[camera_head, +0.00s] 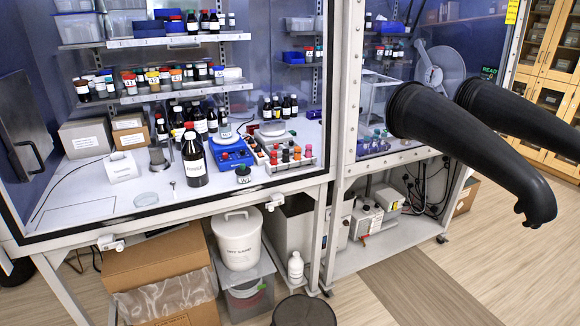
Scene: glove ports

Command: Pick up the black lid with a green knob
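A small dark round piece (243,174) with a pale, perhaps greenish, top sits on the white work surface inside the left glove box. It is in front of the blue stirrer (231,153) and right of the tall dark bottle (194,160). It may be the black lid with the green knob, but it is too small to be sure. My gripper does not show in this view.
A rack of small bottles (308,161) stands right of the dark piece. A metal frame and clear front panel border the box. Two long black gloves (470,140) stick out at right. Below are a cardboard box (155,262) and white bucket (238,240). Wooden floor is clear at lower right.

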